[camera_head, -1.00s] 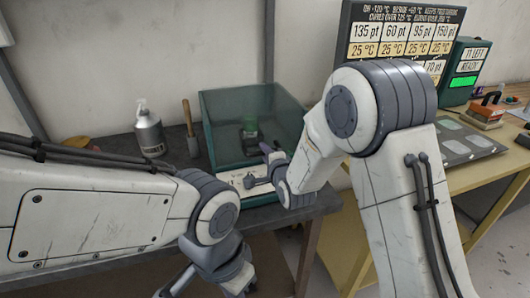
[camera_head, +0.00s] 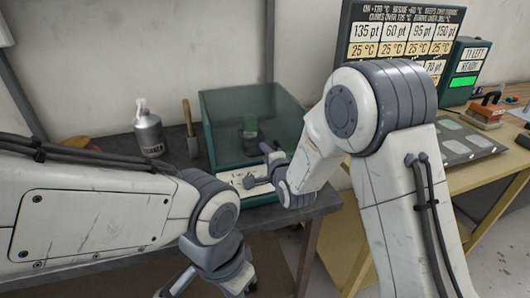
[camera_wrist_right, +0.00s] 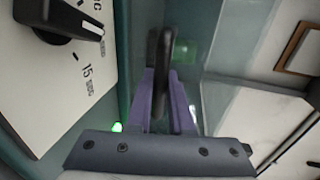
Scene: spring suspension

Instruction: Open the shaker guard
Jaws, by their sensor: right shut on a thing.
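The shaker guard (camera_head: 225,110) is a see-through teal box over the shaker on the dark bench. It looks closed. Inside it stands a dark holder with a greenish vessel (camera_head: 250,124), seen dimly through the panel. My right gripper (camera_head: 264,163) is at the guard's front, above the white control panel. In the right wrist view, my right gripper's purple fingers (camera_wrist_right: 160,95) are shut on a black handle (camera_wrist_right: 160,50) at the guard. My left arm's wrist is low in the head view; its fingertips are cut off by the bottom edge.
The white panel (camera_wrist_right: 45,65) with a black knob (camera_wrist_right: 60,20) lies close beside my right gripper. A grey bottle (camera_head: 149,133) and a wooden-handled tool (camera_head: 190,130) stand left of the guard. A yellow table (camera_head: 474,186) with a green device (camera_head: 466,70) is at right.

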